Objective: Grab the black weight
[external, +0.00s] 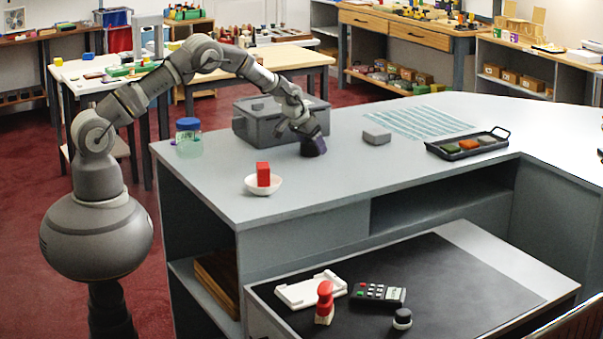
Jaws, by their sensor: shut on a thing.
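My gripper (309,137) reaches down over the grey counter (230,192), in front of the grey bin. It is shut on a dark, purplish-black block (314,148), which is at or just above the counter top. The gripper hides part of this block, and I cannot tell for sure that it is the black weight. Another small black piece (402,319), round with a pale band, stands apart on the lower black desk mat.
The grey bin (257,124) stands right behind my gripper.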

